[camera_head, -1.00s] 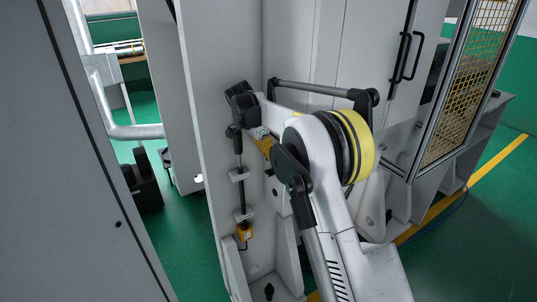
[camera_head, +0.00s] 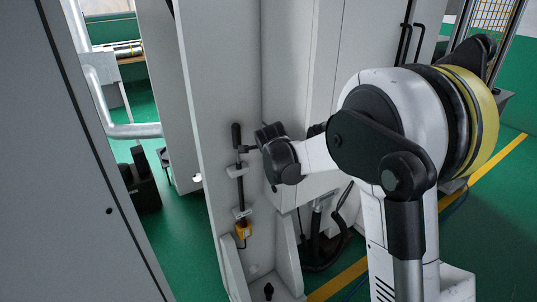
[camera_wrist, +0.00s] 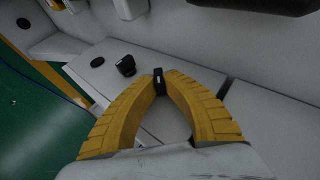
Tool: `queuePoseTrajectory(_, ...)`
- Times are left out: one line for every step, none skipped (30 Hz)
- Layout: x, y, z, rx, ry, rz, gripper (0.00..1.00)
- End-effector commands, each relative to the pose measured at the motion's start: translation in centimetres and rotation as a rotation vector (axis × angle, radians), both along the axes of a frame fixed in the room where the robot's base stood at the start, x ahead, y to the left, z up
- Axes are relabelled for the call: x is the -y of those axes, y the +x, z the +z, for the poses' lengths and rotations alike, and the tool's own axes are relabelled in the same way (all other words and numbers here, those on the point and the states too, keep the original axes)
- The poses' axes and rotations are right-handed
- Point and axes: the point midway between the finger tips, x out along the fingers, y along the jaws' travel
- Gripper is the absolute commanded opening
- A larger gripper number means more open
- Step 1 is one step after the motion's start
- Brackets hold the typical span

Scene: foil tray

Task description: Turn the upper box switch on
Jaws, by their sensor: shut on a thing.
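In the wrist view, my gripper (camera_wrist: 158,93) has two curved yellow fingers closed together at their tips. A small black upright switch knob (camera_wrist: 158,77) stands between the tips and is held there. A second black knob (camera_wrist: 126,65) sits on the same light grey surface (camera_wrist: 190,68), to the left and apart from the fingers. I cannot tell from these views which knob is the upper one, or whether the held one is on or off.
Green floor (camera_head: 490,230) lies open at the right.

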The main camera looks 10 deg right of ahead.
Motion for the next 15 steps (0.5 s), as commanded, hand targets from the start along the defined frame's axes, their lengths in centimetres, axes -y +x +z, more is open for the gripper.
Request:
queuePoseTrajectory(0.09, -0.18, -0.58, 0.040, 0.013, -0.002, 0.00)
queuePoseTrajectory(0.09, -0.21, -0.63, 0.066, 0.023, -0.001, 0.00)
queuePoseTrajectory(0.09, -0.21, -0.69, 0.102, 0.033, -0.001, 0.00)
queuePoseTrajectory(0.08, -0.24, -0.75, 0.130, 0.043, -0.001, 0.00)
queuePoseTrajectory(0.08, -0.23, -0.79, 0.156, 0.051, 0.000, 0.00)
queuePoseTrajectory(0.07, -0.25, -0.87, 0.193, 0.063, 0.000, 0.00)
queuePoseTrajectory(0.07, -0.25, -0.90, 0.220, 0.072, 0.000, 0.00)
queuePoseTrajectory(0.07, -0.26, -0.93, 0.247, 0.081, 0.000, 0.00)
queuePoseTrajectory(0.08, -0.28, -0.99, 0.282, 0.091, 0.000, 0.00)
queuePoseTrajectory(0.08, -0.27, -1.01, 0.309, 0.100, 0.000, 0.00)
queuePoseTrajectory(0.10, -0.29, -1.06, 0.333, 0.108, 0.001, 0.00)
queuePoseTrajectory(0.09, -0.28, -1.09, 0.367, 0.119, 0.001, 0.00)
queuePoseTrajectory(0.11, -0.29, -1.12, 0.390, 0.127, 0.000, 0.00)
queuePoseTrajectory(0.10, -0.30, -1.13, 0.413, 0.134, 0.000, 0.00)
queuePoseTrajectory(0.11, -0.28, -1.06, 0.437, 0.142, 0.001, 0.00)
